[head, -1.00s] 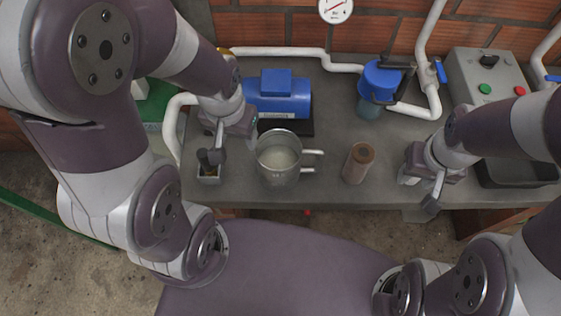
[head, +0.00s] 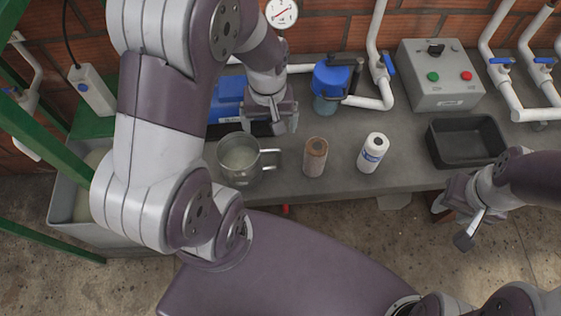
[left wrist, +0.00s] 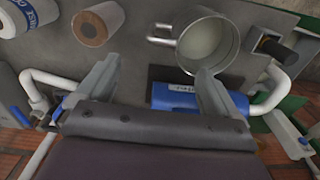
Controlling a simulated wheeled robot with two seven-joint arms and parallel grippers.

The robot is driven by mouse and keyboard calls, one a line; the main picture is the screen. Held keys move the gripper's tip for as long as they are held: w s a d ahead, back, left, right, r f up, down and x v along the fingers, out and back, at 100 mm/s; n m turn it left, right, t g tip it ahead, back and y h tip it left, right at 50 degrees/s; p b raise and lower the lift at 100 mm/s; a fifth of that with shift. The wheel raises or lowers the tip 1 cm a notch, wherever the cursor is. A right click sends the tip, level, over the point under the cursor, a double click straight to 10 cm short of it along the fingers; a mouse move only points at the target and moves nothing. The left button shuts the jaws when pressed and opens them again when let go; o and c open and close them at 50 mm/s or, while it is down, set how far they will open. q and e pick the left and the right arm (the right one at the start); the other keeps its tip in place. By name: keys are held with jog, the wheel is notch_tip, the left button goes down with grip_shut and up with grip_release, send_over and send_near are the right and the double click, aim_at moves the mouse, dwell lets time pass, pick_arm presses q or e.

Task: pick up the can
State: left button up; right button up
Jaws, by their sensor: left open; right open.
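The can (head: 239,158) is an open-topped metal vessel with a double-bar handle on its right side. It stands upright on the grey bench and holds a pale content. My left gripper (head: 284,122) is open and empty, behind and to the right of the can, apart from it. In the left wrist view the can (left wrist: 207,42) lies beyond the fingertips, towards the right finger, and my left gripper (left wrist: 155,82) has nothing between its fingers. My right gripper (head: 468,226) is open and empty in front of the bench edge at the right.
A brown cylinder (head: 315,157) and a white labelled cylinder (head: 372,153) stand right of the can. A blue pump (head: 226,98) is behind it, partly hidden by my left arm. A blue-topped filter housing (head: 331,80), a control box (head: 440,76) and a black tray (head: 467,142) are further right.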

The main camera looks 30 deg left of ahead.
pick_arm(q)
send_over(269, 148)
jog(key=f, duration=0.5)
jog(key=shift+s+a, duration=0.3)
jog(key=shift+a, duration=0.1)
jog(key=f, duration=0.5)
jog(key=f+p, duration=0.1)
jog(key=f, duration=0.2)
jog(key=shift+w+d, duration=0.25)
jog(key=shift+d, duration=0.15)
jog(key=shift+d+r, duration=0.1)
jog(key=c, duration=1.6)
grip_shut()
jog(key=shift+r, duration=0.1)
